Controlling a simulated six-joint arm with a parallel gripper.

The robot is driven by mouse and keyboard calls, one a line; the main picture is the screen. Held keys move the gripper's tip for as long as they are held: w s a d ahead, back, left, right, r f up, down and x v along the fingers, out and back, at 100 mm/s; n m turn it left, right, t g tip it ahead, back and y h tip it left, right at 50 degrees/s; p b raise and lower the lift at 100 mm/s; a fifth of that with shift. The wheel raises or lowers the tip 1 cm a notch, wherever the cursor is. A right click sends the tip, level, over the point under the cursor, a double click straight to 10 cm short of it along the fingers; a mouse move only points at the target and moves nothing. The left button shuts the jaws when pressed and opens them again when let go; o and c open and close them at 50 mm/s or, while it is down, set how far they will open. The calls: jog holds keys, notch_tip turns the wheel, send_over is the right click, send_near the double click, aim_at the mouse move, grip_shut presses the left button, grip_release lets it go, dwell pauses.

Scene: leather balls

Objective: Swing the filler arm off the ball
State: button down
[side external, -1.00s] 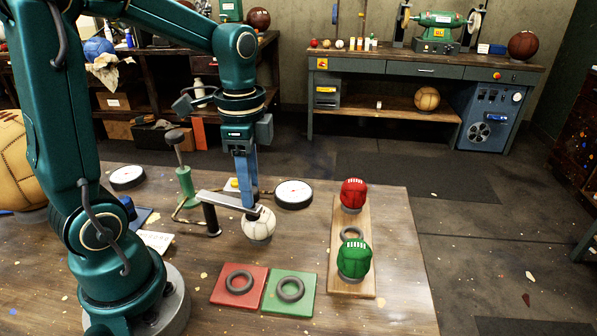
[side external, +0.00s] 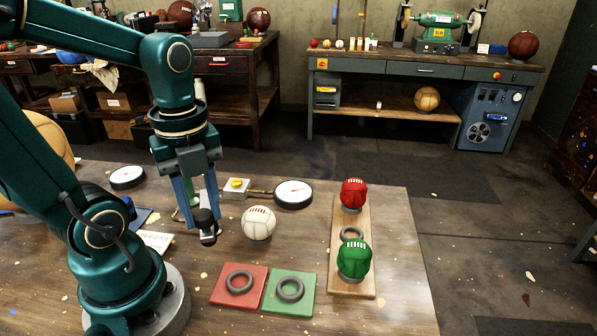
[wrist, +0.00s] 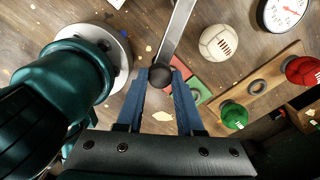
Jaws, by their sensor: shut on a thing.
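The white ball (side external: 258,222) sits on the bench with its laced top uncovered. It also shows in the wrist view (wrist: 218,42). The filler arm (side external: 208,238) is a metal bar, now to the left of the ball and apart from it. In the wrist view the bar (wrist: 179,28) runs up the picture from a dark round knob (wrist: 160,75) between my blue fingers. My gripper (side external: 201,220) is shut on the filler arm at that knob; it also shows in the wrist view (wrist: 158,80). My fingers and wrist partly hide the post and bar in the side view.
A dial gauge (side external: 293,194) and a yellow-topped box (side external: 236,187) stand behind the ball. A red pad (side external: 220,295) and a green pad (side external: 272,302) lie in front. A wooden rack (side external: 338,284) at right holds a red ball (side external: 353,193) and a green ball (side external: 354,258).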

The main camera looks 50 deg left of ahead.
jog(key=shift+s+a+m, duration=0.6)
jog(key=shift+s+m, duration=0.2)
jog(key=shift+m, duration=0.4)
jog(key=shift+s+a+m, duration=0.55)
jog(key=shift+s+m, duration=0.25)
jog(key=shift+m, duration=0.4)
jog(key=shift+s+a, duration=0.1)
jog(key=c, duration=0.5)
grip_release()
jog(key=shift+c, duration=0.2)
jog(key=shift+r, duration=0.1)
notch_tip(320, 180, up, 5)
